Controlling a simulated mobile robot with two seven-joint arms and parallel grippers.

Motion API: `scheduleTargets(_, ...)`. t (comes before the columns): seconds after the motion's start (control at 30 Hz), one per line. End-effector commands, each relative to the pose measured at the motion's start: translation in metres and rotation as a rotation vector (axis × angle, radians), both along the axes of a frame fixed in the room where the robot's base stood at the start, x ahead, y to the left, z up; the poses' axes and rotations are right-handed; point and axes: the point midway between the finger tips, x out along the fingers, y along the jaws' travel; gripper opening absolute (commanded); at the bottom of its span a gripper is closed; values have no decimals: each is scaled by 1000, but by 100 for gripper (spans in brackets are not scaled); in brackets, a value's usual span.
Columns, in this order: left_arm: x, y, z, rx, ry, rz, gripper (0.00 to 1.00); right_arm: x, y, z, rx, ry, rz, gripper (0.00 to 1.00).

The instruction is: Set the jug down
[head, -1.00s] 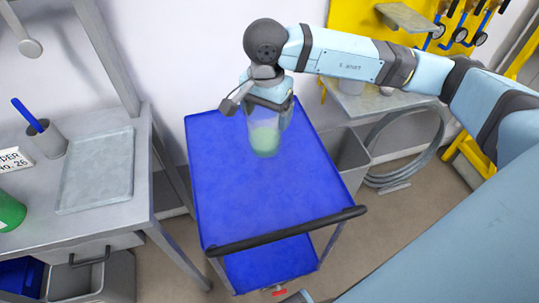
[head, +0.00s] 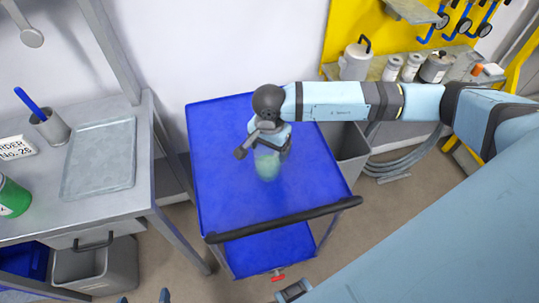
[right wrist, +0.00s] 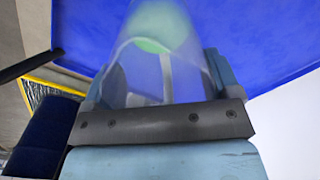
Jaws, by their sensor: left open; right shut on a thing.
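The jug (head: 267,166) is clear with pale green contents. It is over the blue top of the cart (head: 225,185), around its middle. My right gripper (head: 270,143) is shut on the jug from the back. In the right wrist view the clear jug (right wrist: 152,62) sits between the fingers, with the blue top beyond it. I cannot tell whether its base touches the top. My left gripper (head: 143,298) shows only its two fingertips at the bottom edge, apart and empty.
The cart top is otherwise bare, with a dark handle bar (head: 285,219) at its front. A grey bench (head: 110,210) with a tray (head: 99,158) and a pen cup (head: 49,129) stands left. A shelf with canisters (head: 356,62) is behind right. A grey bin (head: 350,152) stands beside the cart.

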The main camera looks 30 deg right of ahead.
Motion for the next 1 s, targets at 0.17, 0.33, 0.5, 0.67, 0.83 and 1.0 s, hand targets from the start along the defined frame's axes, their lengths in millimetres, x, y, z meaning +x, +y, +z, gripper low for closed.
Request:
scheduleTargets(0.17,0,0,2,0,0,0,100,0,0,-12,-1,1,0,55)
scheduleTargets(0.33,0,0,5,0,0,0,100,-1,0,-36,-1,3,0,55)
scheduleTargets(0.5,0,0,5,0,-1,0,100,0,0,-46,1,-1,0,55)
scheduleTargets(0.67,0,-1,5,-1,-1,1,100,0,0,-46,1,-1,0,55)
scheduleTargets(0.83,0,-1,0,-2,-1,0,100,0,0,-51,0,0,0,85)
scheduleTargets(1.0,0,-1,1,-1,0,0,100,0,0,-49,0,0,0,100)
